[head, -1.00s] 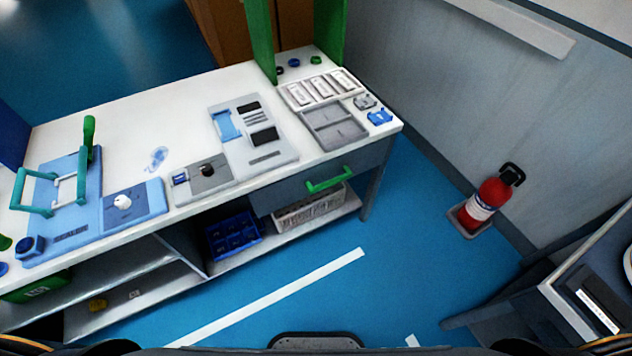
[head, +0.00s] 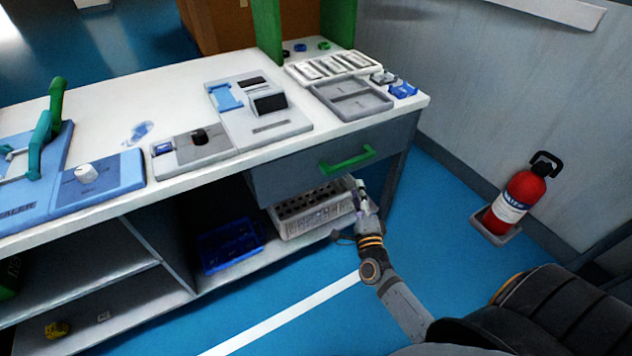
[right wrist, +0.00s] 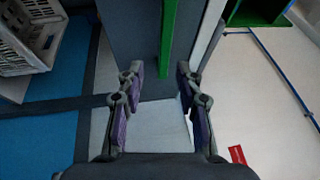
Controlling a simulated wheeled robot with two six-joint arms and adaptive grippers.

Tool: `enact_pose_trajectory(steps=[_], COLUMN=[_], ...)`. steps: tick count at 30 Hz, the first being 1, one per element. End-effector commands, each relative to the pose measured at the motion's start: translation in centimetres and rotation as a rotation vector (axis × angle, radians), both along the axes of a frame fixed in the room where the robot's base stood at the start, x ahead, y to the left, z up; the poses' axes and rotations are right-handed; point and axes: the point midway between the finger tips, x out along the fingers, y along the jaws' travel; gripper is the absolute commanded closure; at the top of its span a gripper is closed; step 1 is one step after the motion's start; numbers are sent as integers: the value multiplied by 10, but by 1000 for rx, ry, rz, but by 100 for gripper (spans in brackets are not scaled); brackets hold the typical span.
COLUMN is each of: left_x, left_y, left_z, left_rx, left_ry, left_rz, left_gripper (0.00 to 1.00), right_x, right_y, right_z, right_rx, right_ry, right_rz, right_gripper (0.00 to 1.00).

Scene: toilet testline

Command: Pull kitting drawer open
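The kitting drawer (head: 300,173) is a grey drawer under the right end of the white workbench. Its front looks flush with the bench, so it appears shut. Its green bar handle (head: 347,160) is on the front. My right gripper (head: 362,190) is just below and in front of the handle. In the right wrist view the right gripper (right wrist: 160,95) is open, with nothing between its pads. The green handle (right wrist: 168,40) lies ahead, between the lines of the two fingers; I see no contact. My left gripper is not in view.
A white crate (head: 310,220) and a blue bin (head: 228,248) stand on the shelf below the drawer. Grey trays (head: 350,112) lie on the bench top. A red fire extinguisher (head: 520,195) stands by the wall at right. The blue floor before the bench is mostly clear.

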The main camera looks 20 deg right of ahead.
Motion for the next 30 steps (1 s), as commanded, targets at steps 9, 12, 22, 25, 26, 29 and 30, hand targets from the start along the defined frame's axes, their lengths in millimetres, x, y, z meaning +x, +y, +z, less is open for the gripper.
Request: enact_pose_trajectory(steps=[9,12,22,25,26,29,30], left_x=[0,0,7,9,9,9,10], left_y=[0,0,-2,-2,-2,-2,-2], left_z=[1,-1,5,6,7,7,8], left_rx=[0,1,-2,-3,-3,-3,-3], left_ry=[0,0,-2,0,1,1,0], left_rz=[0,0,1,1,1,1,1], left_gripper=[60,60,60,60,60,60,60], right_x=[17,37,91,97,97,98,98], right_y=[-6,-13,-31,-33,-34,-34,-34], right_z=[12,16,24,25,25,25,25], right_rx=[23,23,21,22,22,22,22], right_ry=[-29,-30,-24,-24,-24,-23,-23], right_rz=[-4,-4,-3,-4,-4,-4,-4], right_gripper=[64,64,64,64,64,64,64])
